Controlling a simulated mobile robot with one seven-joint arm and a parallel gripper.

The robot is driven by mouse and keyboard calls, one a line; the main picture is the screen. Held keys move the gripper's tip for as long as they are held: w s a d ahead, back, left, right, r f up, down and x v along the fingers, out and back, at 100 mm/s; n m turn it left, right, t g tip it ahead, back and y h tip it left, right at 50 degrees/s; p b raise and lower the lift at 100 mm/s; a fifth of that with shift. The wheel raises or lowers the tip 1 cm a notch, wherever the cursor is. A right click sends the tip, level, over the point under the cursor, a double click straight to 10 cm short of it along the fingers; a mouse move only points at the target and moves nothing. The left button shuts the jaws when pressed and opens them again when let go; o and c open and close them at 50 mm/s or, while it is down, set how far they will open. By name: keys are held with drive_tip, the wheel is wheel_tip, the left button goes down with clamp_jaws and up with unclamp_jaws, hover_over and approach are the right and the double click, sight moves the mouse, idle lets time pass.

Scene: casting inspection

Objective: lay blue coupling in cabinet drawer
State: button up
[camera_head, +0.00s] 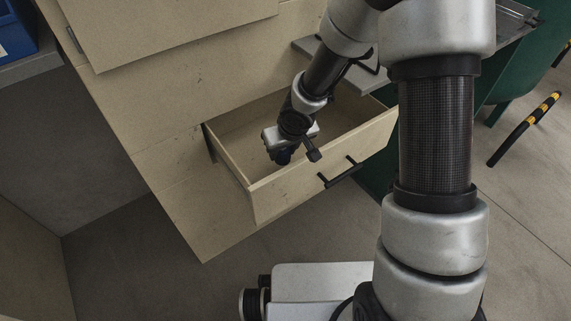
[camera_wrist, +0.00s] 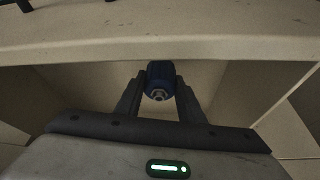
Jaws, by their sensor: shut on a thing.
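The cabinet drawer (camera_head: 258,198) is pulled out, with a black bar handle on its front; its inside shows around my gripper. My gripper (camera_head: 283,157) is inside the drawer space, pointing down. In the wrist view my gripper (camera_wrist: 160,92) is shut on the blue coupling (camera_wrist: 160,74), a dark blue cylinder with a metal end, held between the two fingers. In the head view the coupling (camera_head: 283,158) shows only as a small dark blue shape below the gripper. Whether it touches the drawer floor I cannot tell. The drawer's front wall (camera_wrist: 160,38) crosses the top of the wrist view.
Above the drawer, a wooden cabinet panel (camera_head: 170,25) juts out at upper left. A blue bin (camera_head: 15,32) sits on a shelf at far left. A black and yellow bar (camera_head: 525,128) is at right.

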sight(283, 163)
drive_tip(key=shift+f+b, duration=1.45)
drive_tip(key=shift+f, duration=1.1)
drive_tip(key=shift+f, duration=0.15)
drive_tip(key=shift+f+b, duration=0.15)
drive_tip(key=shift+b, duration=0.15)
drive_tip(key=o, duration=1.1)
drive_tip(key=shift+o, duration=0.2)
